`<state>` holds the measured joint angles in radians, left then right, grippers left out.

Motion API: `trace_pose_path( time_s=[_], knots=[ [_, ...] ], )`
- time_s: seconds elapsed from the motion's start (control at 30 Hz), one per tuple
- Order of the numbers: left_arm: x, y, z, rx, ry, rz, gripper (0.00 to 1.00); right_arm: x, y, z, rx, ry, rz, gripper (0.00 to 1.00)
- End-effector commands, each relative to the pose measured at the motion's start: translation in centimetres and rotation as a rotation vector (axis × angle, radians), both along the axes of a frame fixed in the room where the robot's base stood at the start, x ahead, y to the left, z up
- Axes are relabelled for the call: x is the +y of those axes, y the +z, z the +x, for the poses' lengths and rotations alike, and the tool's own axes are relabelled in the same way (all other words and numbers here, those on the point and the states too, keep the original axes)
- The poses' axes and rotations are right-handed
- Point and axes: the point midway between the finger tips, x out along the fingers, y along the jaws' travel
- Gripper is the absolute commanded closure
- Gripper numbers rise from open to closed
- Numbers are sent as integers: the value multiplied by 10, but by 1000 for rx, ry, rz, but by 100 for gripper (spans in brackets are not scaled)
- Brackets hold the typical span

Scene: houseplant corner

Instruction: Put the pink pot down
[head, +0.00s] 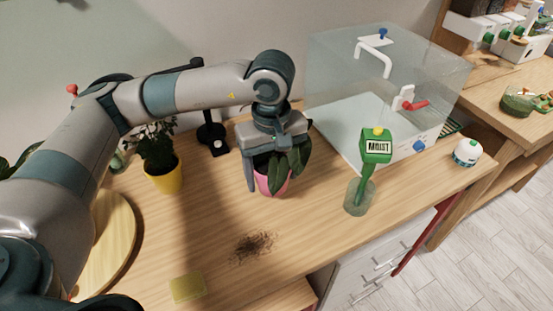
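The pink pot (264,183) holds a plant with large dark green leaves (278,170) and is upright at the middle of the wooden table. My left gripper (272,172) points down over it from above. One finger is beside the pot's left side; the other is largely hidden by leaves at the right. I cannot tell whether the fingers press on the pot, nor whether its base touches the table. My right gripper is not in view.
A yellow pot (167,181) with a plant stands to the left. A green moisture meter (375,148) stands in a glass (357,198) to the right, before a clear box (335,75). Dark soil (254,246) and a yellow sponge (187,288) lie in front. Bare wood surrounds the soil.

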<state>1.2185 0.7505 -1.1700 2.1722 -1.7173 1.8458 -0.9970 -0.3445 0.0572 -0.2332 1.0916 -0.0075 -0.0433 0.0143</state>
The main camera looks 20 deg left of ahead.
Motion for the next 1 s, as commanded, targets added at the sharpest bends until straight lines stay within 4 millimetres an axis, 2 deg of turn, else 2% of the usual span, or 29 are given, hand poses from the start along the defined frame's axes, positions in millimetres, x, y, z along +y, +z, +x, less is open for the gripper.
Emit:
trace_pose_path(
  time_s=[0.2, 0.4, 0.6, 1.0],
  knots=[
    [2, -15, -19, 9, -413, 3, 63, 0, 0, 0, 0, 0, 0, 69],
    [2, -23, -31, 15, -683, 0, 63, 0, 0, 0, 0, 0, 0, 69],
    [3, -27, -36, 18, -791, -3, 63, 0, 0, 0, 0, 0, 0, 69],
    [3, -27, -36, 18, -798, -3, 63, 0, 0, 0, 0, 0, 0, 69]
  ],
)
